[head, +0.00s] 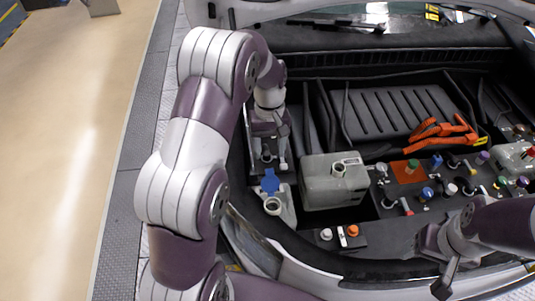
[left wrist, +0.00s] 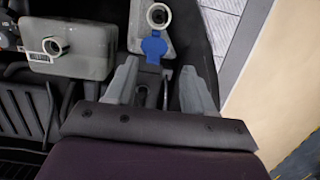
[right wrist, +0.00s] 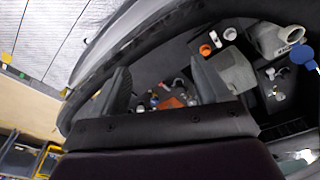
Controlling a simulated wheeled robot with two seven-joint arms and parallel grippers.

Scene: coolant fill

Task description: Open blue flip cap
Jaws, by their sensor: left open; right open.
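The blue flip cap (head: 270,181) stands swung back from a pale round filler neck (head: 272,206), whose opening is uncovered. In the left wrist view the blue cap (left wrist: 154,46) lies beyond the fingertips, with the open neck (left wrist: 158,16) behind it. The cap also shows at the right edge of the right wrist view (right wrist: 303,56). My left gripper (head: 269,158) is open and empty, just behind the cap in the head view and apart from it. My right gripper (head: 433,262) is open and empty over the front edge at the right.
A grey reservoir (head: 335,182) with an open neck stands right of the cap. An orange cable (head: 440,132) lies at the back. Several small coloured caps crowd the right side. A white cap (head: 326,234) and an orange cap (head: 352,231) sit near the front.

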